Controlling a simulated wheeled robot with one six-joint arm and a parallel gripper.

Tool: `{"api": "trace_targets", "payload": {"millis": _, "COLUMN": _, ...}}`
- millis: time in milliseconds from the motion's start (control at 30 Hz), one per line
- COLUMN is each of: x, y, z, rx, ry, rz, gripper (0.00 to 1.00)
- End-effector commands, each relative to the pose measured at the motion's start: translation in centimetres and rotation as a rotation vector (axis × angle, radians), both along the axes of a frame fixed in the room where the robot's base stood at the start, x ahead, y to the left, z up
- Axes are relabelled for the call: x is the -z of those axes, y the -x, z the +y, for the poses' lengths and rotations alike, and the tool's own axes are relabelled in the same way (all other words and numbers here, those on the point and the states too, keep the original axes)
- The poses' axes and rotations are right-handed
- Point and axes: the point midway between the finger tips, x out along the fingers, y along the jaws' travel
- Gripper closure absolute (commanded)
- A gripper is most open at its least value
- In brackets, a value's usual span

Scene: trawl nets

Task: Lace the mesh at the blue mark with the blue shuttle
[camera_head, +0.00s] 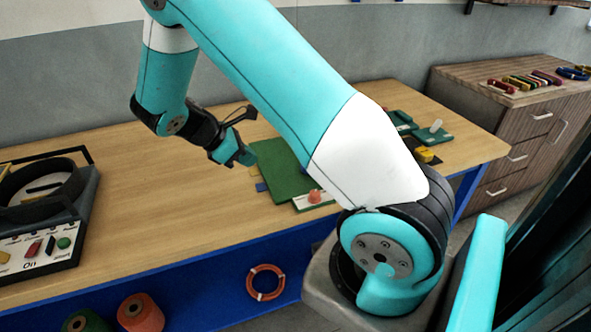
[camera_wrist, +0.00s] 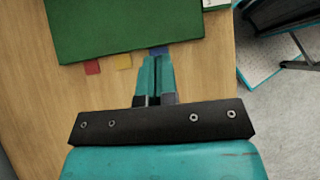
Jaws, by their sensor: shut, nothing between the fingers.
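A green board (camera_head: 284,172) lies on the wooden table, partly hidden by my arm in the head view. In the wrist view the green board (camera_wrist: 120,25) has a red tab (camera_wrist: 92,67), a yellow tab (camera_wrist: 123,61) and a blue tab (camera_wrist: 158,50) along its near edge. The blue tab also shows in the head view (camera_head: 261,187). My gripper (camera_head: 246,157) is shut and empty, above the table by this edge. In the wrist view its fingertips (camera_wrist: 155,60) overlap the blue tab's lower part. I cannot make out a blue shuttle or mesh.
A panel box with a black ring holder (camera_head: 40,195) stands at the left. An orange knob (camera_head: 314,196) on a pale strip sits by the board's front corner. Small green trays (camera_head: 432,134) lie further right. A wooden cabinet (camera_head: 520,100) with coloured items stands behind. The table's middle is clear.

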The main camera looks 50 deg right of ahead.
Motion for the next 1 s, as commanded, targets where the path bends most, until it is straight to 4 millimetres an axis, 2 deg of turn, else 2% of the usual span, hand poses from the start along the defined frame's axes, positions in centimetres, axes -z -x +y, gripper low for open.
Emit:
{"api": "trace_targets", "payload": {"millis": 267, "x": 1.9, "y": 0.8, "z": -2.4, "rx": -0.014, "ry": 0.039, "rz": 0.068, "gripper": 1.00}}
{"api": "trace_targets", "payload": {"millis": 700, "x": 7.9, "y": 4.3, "z": -7.8, "rx": -0.011, "ry": 0.037, "rz": 0.066, "gripper": 1.00}}
{"api": "trace_targets", "payload": {"millis": 833, "x": 7.6, "y": 5.3, "z": -9.5, "rx": -0.011, "ry": 0.037, "rz": 0.064, "gripper": 1.00}}
{"api": "trace_targets", "payload": {"millis": 1000, "x": 7.8, "y": 5.9, "z": -10.6, "rx": -0.015, "ry": 0.036, "rz": 0.063, "gripper": 1.00}}
